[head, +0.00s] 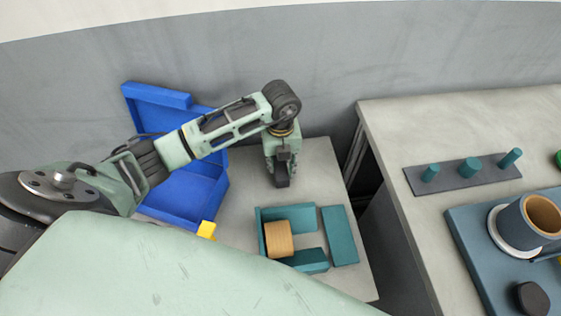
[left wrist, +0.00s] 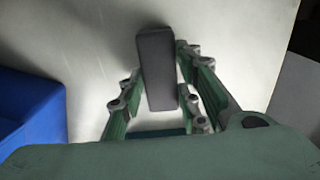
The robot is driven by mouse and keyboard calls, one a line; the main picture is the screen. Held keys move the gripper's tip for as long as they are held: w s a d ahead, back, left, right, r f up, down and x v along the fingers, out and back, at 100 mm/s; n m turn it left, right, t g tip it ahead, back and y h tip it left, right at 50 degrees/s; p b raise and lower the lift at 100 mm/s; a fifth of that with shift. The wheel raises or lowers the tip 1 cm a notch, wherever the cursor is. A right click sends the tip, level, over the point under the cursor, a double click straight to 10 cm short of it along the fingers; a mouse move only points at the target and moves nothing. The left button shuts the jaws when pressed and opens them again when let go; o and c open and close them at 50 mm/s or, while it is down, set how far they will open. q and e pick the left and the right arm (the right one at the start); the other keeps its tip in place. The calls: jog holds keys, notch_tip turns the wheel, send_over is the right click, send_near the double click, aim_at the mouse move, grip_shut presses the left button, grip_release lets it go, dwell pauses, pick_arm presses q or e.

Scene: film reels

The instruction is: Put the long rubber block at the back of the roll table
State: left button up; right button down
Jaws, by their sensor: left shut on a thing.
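My left gripper (head: 281,168) points down over the back part of the roll table (head: 315,165). It is shut on the long rubber block, a dark grey bar (left wrist: 157,70) that shows between the fingers in the left wrist view. In the head view only a dark lower end of the block (head: 282,182) shows under the fingers. I cannot tell whether the block touches the table top. My right gripper is in neither view.
A blue tray (head: 170,205) lies left of the gripper. A teal cradle (head: 262,217) with a wooden roll (head: 279,240) and a teal plate (head: 340,235) are in front. A yellow piece (head: 207,230) is by the tray. A bench (head: 395,125) stands right, beyond a gap.

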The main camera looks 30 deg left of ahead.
aim_at(281, 166)
pick_arm(q)
jog(key=shift+f, duration=0.15)
jog(key=o, duration=1.3)
jog(key=shift+c, duration=0.2)
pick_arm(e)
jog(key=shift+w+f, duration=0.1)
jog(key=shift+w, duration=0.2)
pick_arm(q)
jog(key=shift+r, duration=0.2)
notch_tip(281, 166, up, 12)
jog(key=b, duration=0.1)
jog(key=shift+b, duration=0.3)
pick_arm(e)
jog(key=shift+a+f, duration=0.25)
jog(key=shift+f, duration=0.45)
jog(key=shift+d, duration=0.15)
